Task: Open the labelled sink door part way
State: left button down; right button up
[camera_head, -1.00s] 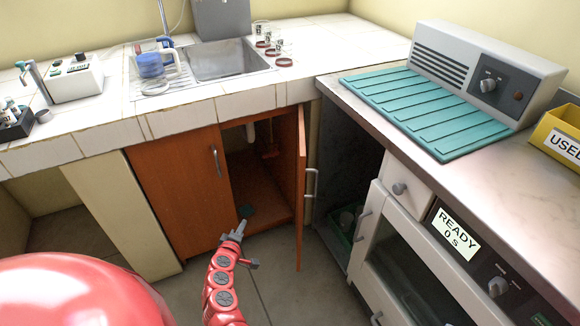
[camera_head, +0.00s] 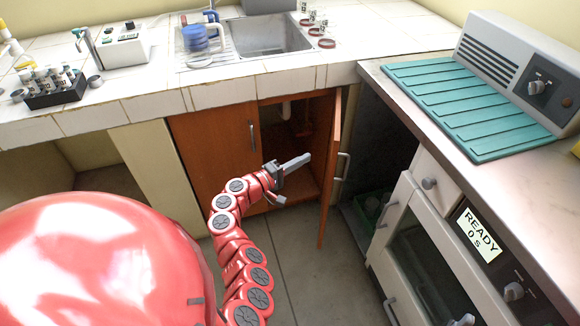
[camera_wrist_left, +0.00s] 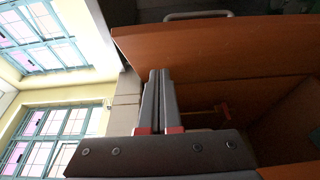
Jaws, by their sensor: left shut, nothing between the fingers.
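The orange right sink door (camera_head: 330,185) stands swung out from the cabinet, seen nearly edge-on, with its pale handle (camera_head: 343,166) on the right, outer face. No label can be made out on it. The left sink door (camera_head: 220,150) is closed and has a grey handle (camera_head: 252,135). My left gripper (camera_head: 306,159) is shut and empty in front of the cabinet opening, on the inner side of the open door. In the left wrist view its shut fingers (camera_wrist_left: 160,76) point toward the door panel (camera_wrist_left: 220,50); contact cannot be told. My right gripper is not in view.
The sink (camera_head: 264,36) is set in the tiled counter above. A white oven-like unit (camera_head: 400,225) with a READY display stands at the right. A dark recess with a green crate (camera_head: 372,208) lies between. Floor is bare below the doors.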

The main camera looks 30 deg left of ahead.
pick_arm(q)
jog(key=w+d, duration=0.3)
jog(key=d, duration=0.1)
jog(key=shift+w+d, duration=0.25)
jog(key=shift+w, duration=0.15)
